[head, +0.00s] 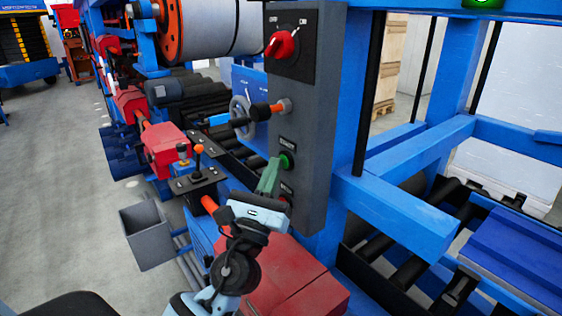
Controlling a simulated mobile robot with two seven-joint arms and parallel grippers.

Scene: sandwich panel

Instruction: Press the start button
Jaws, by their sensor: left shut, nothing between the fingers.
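A tall grey control panel (307,140) stands upright near the middle of the head view. A green button (287,161) sits on its front, below a small label. My left gripper (271,172) is shut and empty. Its green-grey fingers point up, with their tips right beside the green button. I cannot tell whether the tips touch it. A second button (286,199), reddish, is lower on the panel and partly hidden behind my gripper. My right gripper is not in view.
A red rotary switch (283,44) is at the panel's top. An orange-and-black lever (262,114) juts out from the panel above the green button. A joystick box (197,180), a grey bin (147,234) and blue frame beams (395,215) surround the arm. Open floor lies at left.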

